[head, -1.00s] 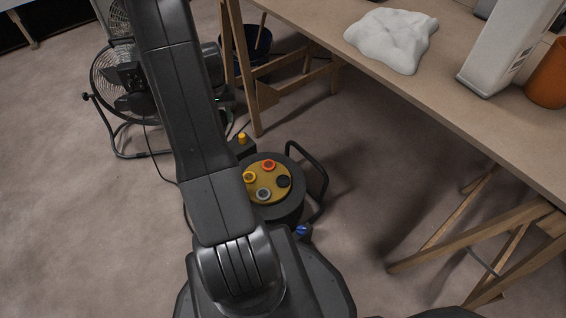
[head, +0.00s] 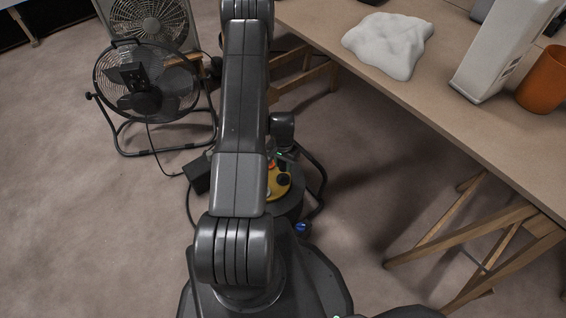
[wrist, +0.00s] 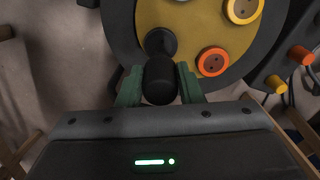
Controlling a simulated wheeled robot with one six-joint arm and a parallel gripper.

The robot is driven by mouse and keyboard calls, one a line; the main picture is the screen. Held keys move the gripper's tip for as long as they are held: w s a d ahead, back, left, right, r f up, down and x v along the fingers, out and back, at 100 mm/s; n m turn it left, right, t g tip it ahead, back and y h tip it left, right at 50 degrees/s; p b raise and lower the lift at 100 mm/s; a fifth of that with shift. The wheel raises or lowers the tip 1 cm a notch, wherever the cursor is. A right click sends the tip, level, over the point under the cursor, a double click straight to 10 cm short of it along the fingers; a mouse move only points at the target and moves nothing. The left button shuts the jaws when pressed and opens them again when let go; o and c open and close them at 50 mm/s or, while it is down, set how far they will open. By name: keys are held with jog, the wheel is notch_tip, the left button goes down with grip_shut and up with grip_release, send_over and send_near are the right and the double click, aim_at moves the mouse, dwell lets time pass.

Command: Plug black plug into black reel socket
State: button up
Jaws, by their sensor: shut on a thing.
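My gripper (wrist: 160,88) has green fingers, shut on a black plug (wrist: 160,82) in the wrist view. The plug's far end overlaps the black socket (wrist: 160,42) on the reel's yellow face; I cannot tell whether it touches or enters. The black reel (head: 290,207) stands on the floor beside my base in the head view, partly hidden by my arm. Its black socket also shows there (head: 284,180). My gripper is over the reel, its fingertips mostly hidden in the head view.
The reel face also has an orange socket (wrist: 212,62) and a yellow socket (wrist: 243,10). Orange (wrist: 300,54) and yellow (wrist: 277,83) plugs sit on a dark holder at right. A fan (head: 145,85) stands at left, and a wooden bench (head: 440,105) extends along the right.

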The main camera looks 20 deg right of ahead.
aim_at(283, 179)
jog(key=shift+f, duration=0.15)
jog(key=shift+f+b, duration=1.5)
jog(key=shift+f, duration=1.25)
jog(key=shift+s+a+b, duration=0.1)
jog(key=shift+a+b, duration=0.05)
jog(key=shift+b, duration=0.55)
dwell(0.3)
jog(key=shift+f+b, duration=0.5)
jog(key=shift+f, duration=0.05)
jog(key=o, duration=1)
notch_tip(283, 179, up, 14)
jog(key=p, duration=0.4)
jog(key=shift+f, duration=0.1)
notch_tip(283, 179, down, 14)
jog(key=b, duration=0.4)
